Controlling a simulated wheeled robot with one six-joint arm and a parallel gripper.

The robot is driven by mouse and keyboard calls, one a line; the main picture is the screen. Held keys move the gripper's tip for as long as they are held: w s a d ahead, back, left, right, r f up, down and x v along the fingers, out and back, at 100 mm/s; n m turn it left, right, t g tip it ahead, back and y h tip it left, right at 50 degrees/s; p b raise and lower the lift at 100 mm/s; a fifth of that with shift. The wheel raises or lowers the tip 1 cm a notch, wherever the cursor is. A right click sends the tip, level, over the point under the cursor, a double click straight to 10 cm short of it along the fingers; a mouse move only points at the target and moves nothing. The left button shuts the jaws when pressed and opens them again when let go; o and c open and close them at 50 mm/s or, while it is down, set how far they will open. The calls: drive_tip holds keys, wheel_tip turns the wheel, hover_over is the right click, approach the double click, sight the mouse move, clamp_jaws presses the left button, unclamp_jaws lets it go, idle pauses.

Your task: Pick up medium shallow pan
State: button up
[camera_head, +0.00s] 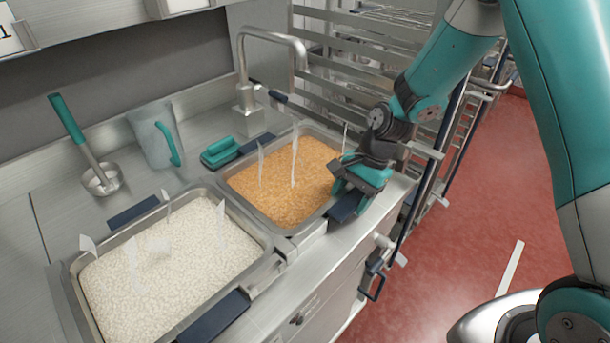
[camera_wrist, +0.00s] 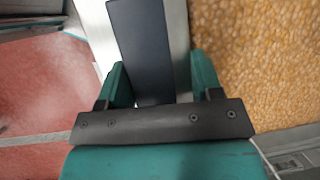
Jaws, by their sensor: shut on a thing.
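The pan of orange-brown grain (camera_head: 290,235) sits in the counter, its contents (camera_head: 272,193) spread flat with a few clear upright pieces in it. Its dark handle (camera_head: 343,209) is on the near right side. My gripper (camera_head: 346,193) is at that handle, fingers shut on it from above. In the wrist view the handle (camera_wrist: 143,45) runs between the two teal fingers (camera_wrist: 160,82), with the grain (camera_wrist: 260,55) to the right. The fingertips' contact is partly hidden. The pan looks level.
A larger pan of white grain (camera_head: 75,270) lies to the left, close beside. A wire rack (camera_head: 340,70) is at the back right. Red floor (camera_head: 460,250) is open at right.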

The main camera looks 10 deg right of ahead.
clamp_jaws()
drive_tip(key=shift+w+r, duration=0.1)
drive_tip(key=shift+r, duration=0.1)
wheel_tip(320, 180, up, 20)
drive_tip(key=p, duration=0.1)
idle(0.4)
idle(0.4)
